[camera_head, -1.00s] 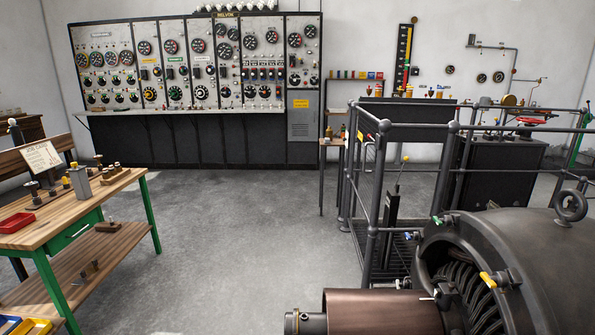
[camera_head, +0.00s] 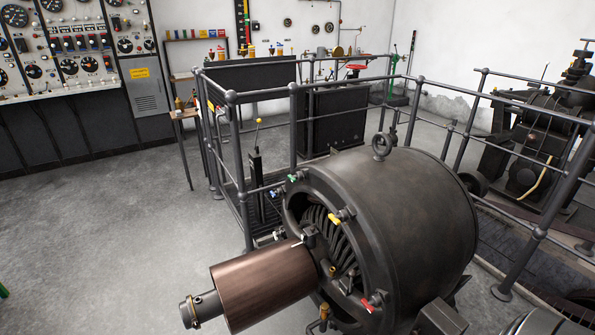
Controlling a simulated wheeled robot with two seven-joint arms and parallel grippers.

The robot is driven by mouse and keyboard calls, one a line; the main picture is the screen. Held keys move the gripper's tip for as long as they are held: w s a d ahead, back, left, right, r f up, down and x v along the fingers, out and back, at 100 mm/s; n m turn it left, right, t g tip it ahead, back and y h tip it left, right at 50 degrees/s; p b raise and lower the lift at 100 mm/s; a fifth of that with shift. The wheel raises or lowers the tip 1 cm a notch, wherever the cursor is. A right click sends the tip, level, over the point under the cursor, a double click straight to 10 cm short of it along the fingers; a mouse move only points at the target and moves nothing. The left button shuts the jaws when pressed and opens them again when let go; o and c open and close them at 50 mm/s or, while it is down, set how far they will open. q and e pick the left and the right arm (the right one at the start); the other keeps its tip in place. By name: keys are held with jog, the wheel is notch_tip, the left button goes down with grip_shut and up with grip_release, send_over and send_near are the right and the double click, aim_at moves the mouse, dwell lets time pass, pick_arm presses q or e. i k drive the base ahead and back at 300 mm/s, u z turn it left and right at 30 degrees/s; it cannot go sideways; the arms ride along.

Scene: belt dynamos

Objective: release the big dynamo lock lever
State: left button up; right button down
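The big dynamo (camera_head: 405,215) is a large dark drum with a lifting ring (camera_head: 382,146) on top. A brown cylinder (camera_head: 262,285) juts from its open left end. Around that end are a green handle (camera_head: 293,178), a yellow handle (camera_head: 341,217) and a red handle (camera_head: 371,304). Behind the dynamo, inside the railing, a tall dark lever (camera_head: 256,160) with a yellow knob stands slightly tilted. I cannot tell which of these is the lock lever. Neither of my grippers is in view.
A grey railing (camera_head: 292,125) runs behind and right of the dynamo. A control panel (camera_head: 75,45) stands at the back left, with a small table (camera_head: 185,114) nearby. Dark machinery (camera_head: 540,135) is at the right. The grey floor (camera_head: 120,230) at the left is open.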

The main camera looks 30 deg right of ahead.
aim_at(352, 273)
jog(key=k, duration=0.5)
jog(key=u, duration=1.15)
jog(key=i, duration=0.9)
jog(key=z, duration=1.75)
